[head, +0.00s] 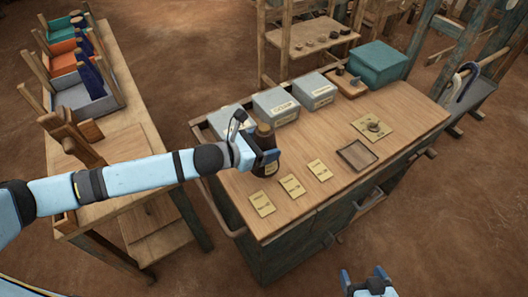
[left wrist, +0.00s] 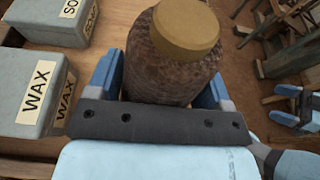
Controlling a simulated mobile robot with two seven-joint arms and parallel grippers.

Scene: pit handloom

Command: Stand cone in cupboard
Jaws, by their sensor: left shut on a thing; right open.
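My right gripper (head: 368,280) is open and empty at the bottom edge, in front of the bench.
Grey labelled boxes (head: 276,106) line the bench's back edge, one marked WAX (left wrist: 35,95). A teal box (head: 378,64), a small tray (head: 356,156) and several yellow cards (head: 292,185) are also on the bench. A side table (head: 125,125) with coloured bins stands at the left.

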